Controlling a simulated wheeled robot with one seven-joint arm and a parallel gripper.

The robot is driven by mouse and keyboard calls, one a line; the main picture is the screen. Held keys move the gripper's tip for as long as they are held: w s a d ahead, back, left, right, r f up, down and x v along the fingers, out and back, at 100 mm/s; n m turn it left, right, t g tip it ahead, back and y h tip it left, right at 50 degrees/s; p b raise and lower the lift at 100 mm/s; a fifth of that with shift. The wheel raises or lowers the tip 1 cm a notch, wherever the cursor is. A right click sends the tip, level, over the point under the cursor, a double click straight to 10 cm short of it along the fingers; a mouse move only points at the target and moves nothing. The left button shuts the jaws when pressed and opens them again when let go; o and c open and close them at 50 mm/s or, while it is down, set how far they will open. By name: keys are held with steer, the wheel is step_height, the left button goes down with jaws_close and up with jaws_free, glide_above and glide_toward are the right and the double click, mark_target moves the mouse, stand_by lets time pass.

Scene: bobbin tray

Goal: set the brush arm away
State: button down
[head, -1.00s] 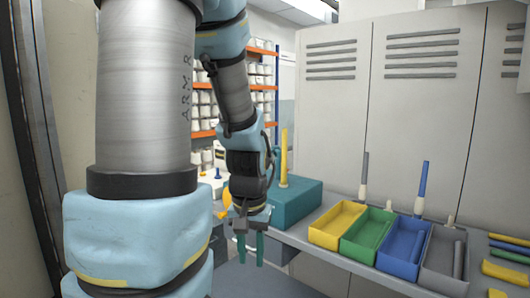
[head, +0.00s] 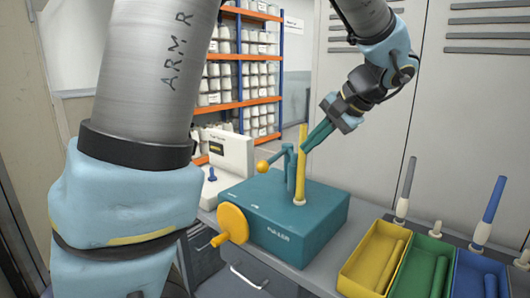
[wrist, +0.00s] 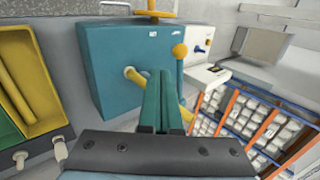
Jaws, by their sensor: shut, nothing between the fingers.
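The teal machine box (head: 262,222) stands on the bench with a yellow upright tube (head: 300,185) on top. Beside the tube is a teal post with a lever, which looks like the brush arm (head: 290,172); it ends in a yellow ball (head: 262,166). The ball (wrist: 180,50) and its teal stem also show in the wrist view. My gripper (head: 308,146) is shut and empty, its teal fingers slanting down to the tube's upper part. In the wrist view the fingers (wrist: 159,90) cover part of the tube (wrist: 134,76); contact cannot be told.
A yellow hand wheel (head: 232,222) is on the machine's left side. A white device (head: 232,155) stands behind it. Yellow (head: 348,282), green and blue bins with rods line the bench at right, with upright tubes behind. Lockers and a bobbin rack (head: 240,100) are at the back.

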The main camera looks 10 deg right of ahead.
steer(key=shift+w+d+r, duration=0.2)
steer(key=shift+w+r, duration=0.1)
steer(key=shift+w+a+r+p+x, duration=0.25)
steer(key=shift+p+x, duration=0.45)
steer(key=shift+x, duration=1.5)
steer(key=shift+w+a+r+p+x, duration=0.25)
steer(key=shift+p+x, duration=0.5)
steer(key=shift+x, duration=1.45)
steer(key=shift+w+a+r+p+x, duration=0.1)
steer(key=shift+w+r+p+x, duration=0.4)
steer(key=shift+x, duration=1.65)
steer(key=shift+s+f, duration=0.2)
